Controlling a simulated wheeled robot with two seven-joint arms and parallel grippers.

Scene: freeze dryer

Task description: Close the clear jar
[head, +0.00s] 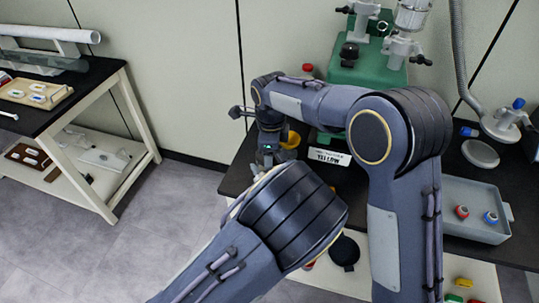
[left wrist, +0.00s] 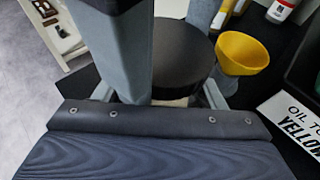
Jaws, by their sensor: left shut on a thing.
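In the left wrist view a black round lid-like piece (left wrist: 183,55) sits between the fingers of my left gripper (left wrist: 172,98), which is shut on it. A small pale patch shows just under it. I cannot tell whether this patch is the jar, and no clear jar wall can be made out. In the head view my arms hide most of this spot. My right arm reaches over to the left, and its hand is close to the left one at the table's left end. The opening of my right gripper cannot be made out.
A yellow bowl (left wrist: 243,52) stands just right of the lid. A label sign (head: 328,157), a green machine (head: 368,75) and a grey tray (head: 475,190) with small caps are on the dark table. A side table (head: 88,85) stands at left, with open floor between.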

